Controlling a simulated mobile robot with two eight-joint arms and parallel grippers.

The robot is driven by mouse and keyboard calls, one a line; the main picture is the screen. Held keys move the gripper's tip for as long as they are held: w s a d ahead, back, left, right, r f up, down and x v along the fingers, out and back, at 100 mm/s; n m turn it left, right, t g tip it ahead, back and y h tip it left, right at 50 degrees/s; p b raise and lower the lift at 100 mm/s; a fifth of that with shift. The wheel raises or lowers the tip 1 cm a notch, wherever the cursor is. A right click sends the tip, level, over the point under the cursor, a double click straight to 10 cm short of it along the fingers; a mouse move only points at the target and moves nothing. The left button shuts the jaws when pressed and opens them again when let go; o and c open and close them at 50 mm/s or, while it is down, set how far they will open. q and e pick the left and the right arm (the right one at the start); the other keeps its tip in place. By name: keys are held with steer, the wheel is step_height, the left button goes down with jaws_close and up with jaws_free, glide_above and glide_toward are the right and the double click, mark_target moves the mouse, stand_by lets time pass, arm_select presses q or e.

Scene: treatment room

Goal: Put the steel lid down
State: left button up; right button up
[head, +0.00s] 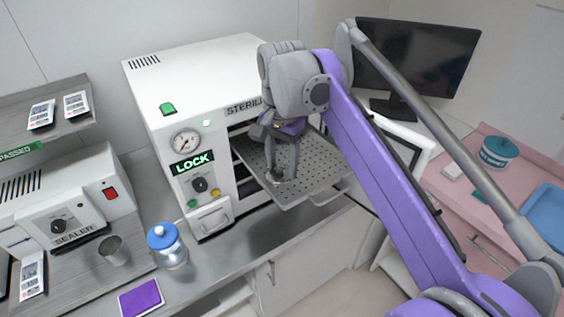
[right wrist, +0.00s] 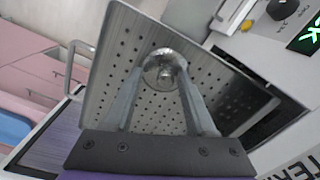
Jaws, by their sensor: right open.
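The steel lid (right wrist: 163,73) is a small, shiny round piece on the perforated tray (right wrist: 113,52) in the right wrist view. In the head view the lid (head: 275,177) is small and partly hidden by my fingers. The perforated tray (head: 315,178) sticks out of the white sterilizer (head: 205,75). My right gripper (head: 283,174) points down over the tray with its fingertips at the lid. In the right wrist view its open fingers (right wrist: 166,72) are on either side of the lid; whether they touch it I cannot tell. My left gripper is not in view.
A sealer (head: 68,205) is at left. A monitor (head: 415,60) stands behind my right arm. A pink cabinet (head: 480,205) is at right.

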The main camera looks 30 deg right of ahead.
mark_target(282, 167)
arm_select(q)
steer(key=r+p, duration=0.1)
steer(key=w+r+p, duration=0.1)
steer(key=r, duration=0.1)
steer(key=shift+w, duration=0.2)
arm_select(e)
step_height(282, 167, up, 12)
stand_by(0.3)
